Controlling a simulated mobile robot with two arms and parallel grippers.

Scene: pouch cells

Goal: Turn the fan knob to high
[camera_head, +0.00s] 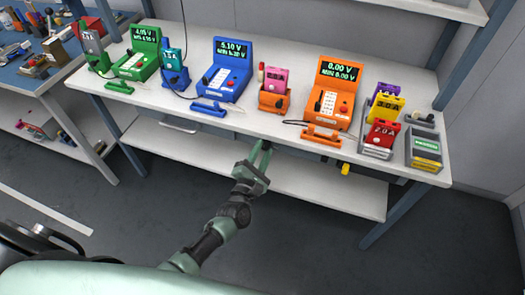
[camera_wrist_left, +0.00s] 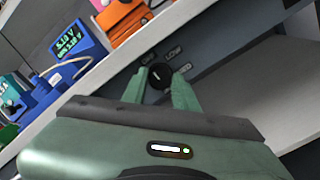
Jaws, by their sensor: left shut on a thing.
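The fan knob (camera_wrist_left: 160,75) is a round black dial on the grey panel below the bench top, in the left wrist view. My left gripper (camera_head: 262,150) reaches under the bench's front edge in the head view. In the left wrist view its green fingers (camera_wrist_left: 165,87) sit on both sides of the knob, shut on it. The right gripper is out of view.
The white bench top (camera_head: 230,118) overhangs the panel. On it stand a green tester (camera_head: 137,54), a blue tester (camera_head: 228,68), an orange tester (camera_head: 331,95) and several coloured packs. A lower shelf (camera_head: 310,183) runs underneath.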

